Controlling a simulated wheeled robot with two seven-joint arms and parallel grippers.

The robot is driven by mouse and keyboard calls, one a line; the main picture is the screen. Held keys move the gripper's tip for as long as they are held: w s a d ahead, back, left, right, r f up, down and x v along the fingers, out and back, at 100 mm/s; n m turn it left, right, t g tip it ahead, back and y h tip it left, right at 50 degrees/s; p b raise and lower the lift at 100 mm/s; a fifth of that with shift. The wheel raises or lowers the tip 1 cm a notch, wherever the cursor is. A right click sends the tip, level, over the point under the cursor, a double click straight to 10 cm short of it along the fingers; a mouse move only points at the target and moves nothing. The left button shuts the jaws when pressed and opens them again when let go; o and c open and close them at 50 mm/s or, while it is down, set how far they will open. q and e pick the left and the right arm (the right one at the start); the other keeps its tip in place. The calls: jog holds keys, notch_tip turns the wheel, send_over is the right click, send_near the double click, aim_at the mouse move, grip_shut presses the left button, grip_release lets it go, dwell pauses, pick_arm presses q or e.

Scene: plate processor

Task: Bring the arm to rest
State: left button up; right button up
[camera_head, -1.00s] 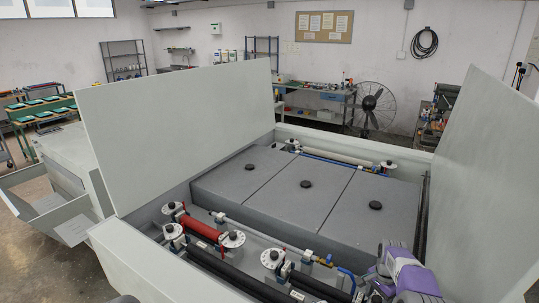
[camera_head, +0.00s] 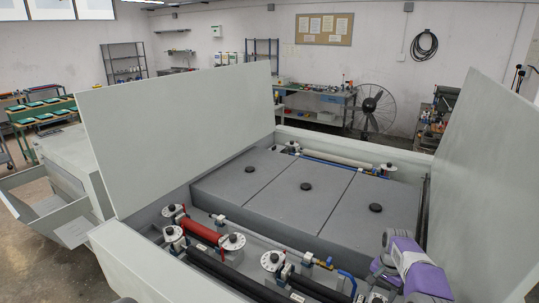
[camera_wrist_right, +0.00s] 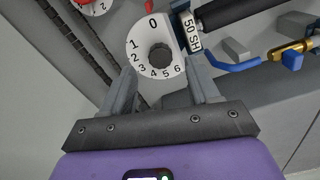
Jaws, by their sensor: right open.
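My right arm, purple and grey, reaches into the open machine at the lower right of the head view; its fingertips are hidden there. In the right wrist view my right gripper (camera_wrist_right: 163,82) is open, its two grey fingers spread apart. A white dial (camera_wrist_right: 143,44) numbered 0 to 6, with a dark central knob (camera_wrist_right: 160,57), lies ahead between and beyond the fingertips. I cannot tell how far it is from them. Nothing is held. My left gripper is not in view.
Raised lid panels stand at the left (camera_head: 175,130) and right (camera_head: 490,190) of the machine. Grey covers (camera_head: 250,185) fill its middle. Several white dials (camera_head: 233,241), a red roller (camera_head: 201,231) and black rollers lie along the near side. A blue hose (camera_head: 347,277) runs near my right arm.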

aim_at(378, 302)
notch_tip(378, 302, up, 2)
jog(key=shift+r, duration=0.1)
notch_tip(378, 302, down, 8)
jog(key=shift+r, duration=0.1)
jog(key=m, duration=0.4)
jog(key=shift+r, duration=0.1)
notch_tip(378, 302, up, 8)
jog(key=n, duration=0.3)
jog(key=shift+f+n, duration=0.25)
jog(key=shift+n, duration=0.05)
jog(key=n, duration=0.9)
jog(key=shift+d+n+p, duration=0.15)
jog(key=shift+n+p, duration=0.2)
jog(key=shift+n, duration=0.05)
jog(key=n, duration=0.4)
jog(key=shift+r, duration=0.15)
notch_tip(378, 302, down, 8)
jog(key=shift+r, duration=0.1)
jog(key=shift+r, duration=0.1)
